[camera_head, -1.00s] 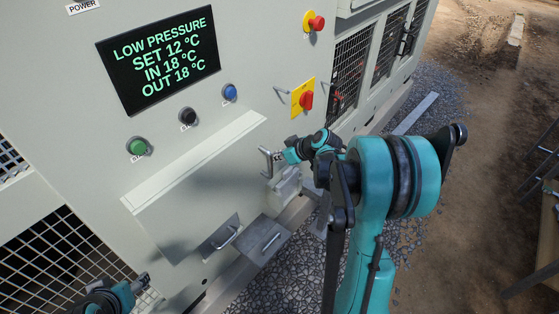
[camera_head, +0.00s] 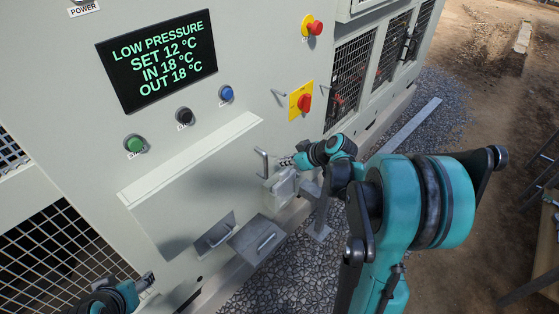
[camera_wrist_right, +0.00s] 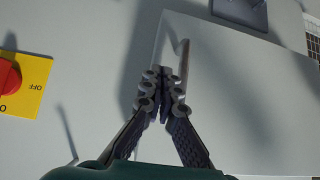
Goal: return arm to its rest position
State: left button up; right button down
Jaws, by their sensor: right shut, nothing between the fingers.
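My right gripper (camera_head: 286,162) is in front of the chiller's grey panel, just right of a small upright metal handle (camera_head: 262,163). In the right wrist view its fingers (camera_wrist_right: 164,82) are shut together with nothing between them. The handle (camera_wrist_right: 183,60) shows just beyond the fingertips there; whether they touch is hard to tell. My right arm (camera_head: 400,210) reaches in from the lower right, bent at a large teal joint. My left gripper (camera_head: 147,281) is at the lower left by the mesh grille, small and partly cut off, so its jaws cannot be read.
The chiller front carries a display (camera_head: 157,61), green (camera_head: 135,144), black (camera_head: 184,115) and blue (camera_head: 226,93) buttons, a red emergency button (camera_head: 314,28) and a red rotary switch (camera_head: 304,103). Gravel and bare ground lie to the right.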

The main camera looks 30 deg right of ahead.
jog(key=p+v, duration=0.1)
jog(key=v, duration=0.5)
jog(key=shift+s, duration=0.15)
jog(key=s+a+f+m+h+b, duration=0.1)
jog(key=s+a+m+h+b, duration=0.1)
jog(key=s+a, duration=0.5)
jog(key=s+a+f+m+g+h+b, duration=0.1)
jog(key=s+a+f+m+h+b, duration=0.1)
jog(key=s+a, duration=0.6)
jog(key=s+m+b, duration=0.1)
jog(key=s, duration=0.2)
jog(key=shift+s+f+g, duration=0.3)
jog(key=shift+f, duration=0.05)
